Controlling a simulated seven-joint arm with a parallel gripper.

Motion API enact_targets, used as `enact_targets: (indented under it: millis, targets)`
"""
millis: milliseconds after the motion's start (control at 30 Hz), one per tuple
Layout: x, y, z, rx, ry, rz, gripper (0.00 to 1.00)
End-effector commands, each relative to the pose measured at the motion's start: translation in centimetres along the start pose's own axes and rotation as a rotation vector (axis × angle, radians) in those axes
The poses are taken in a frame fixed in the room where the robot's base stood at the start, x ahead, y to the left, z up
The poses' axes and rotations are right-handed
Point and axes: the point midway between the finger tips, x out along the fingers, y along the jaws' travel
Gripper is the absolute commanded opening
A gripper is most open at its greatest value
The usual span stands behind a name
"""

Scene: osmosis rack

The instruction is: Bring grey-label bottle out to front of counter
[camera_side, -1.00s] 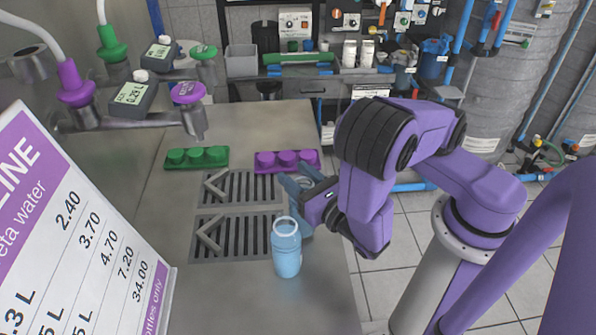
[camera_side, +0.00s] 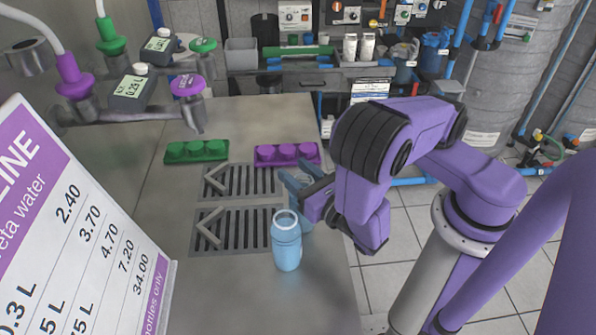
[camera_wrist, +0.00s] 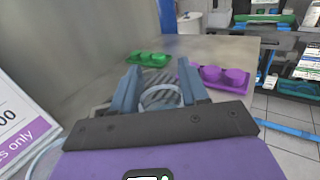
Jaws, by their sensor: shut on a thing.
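A light blue bottle (camera_side: 287,247) with an open, pale-rimmed mouth stands upright near the front of the steel counter (camera_side: 170,290). No grey label can be made out on it. My gripper (camera_side: 296,193) is behind the bottle's upper part in the side view, its blue fingers partly hidden by it. In the wrist view my gripper (camera_wrist: 160,95) has its two blue fingers on either side of the bottle's pale rim (camera_wrist: 160,94), shut on the bottle. The rest of the bottle is hidden below my wrist there.
Two drain grates (camera_side: 232,228) lie left of and behind the bottle. A green cap holder (camera_side: 196,151) and a purple cap holder (camera_side: 287,154) stand farther back. A price board (camera_side: 80,230) stands at left; taps (camera_side: 188,87) hang above the back left.

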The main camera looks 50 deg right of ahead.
Motion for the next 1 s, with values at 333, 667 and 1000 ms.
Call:
enact_targets:
  millis: [333, 667, 1000]
  targets:
    - [0.0, 0.0, -0.2, 0.0, -0.001, 0.0, 0.74]
    - [-0.8, 0.1, -0.2, -0.001, 0.0, 0.005, 0.74]
    - [-5.3, 0.1, -0.2, 0.001, -0.001, 0.008, 0.74]
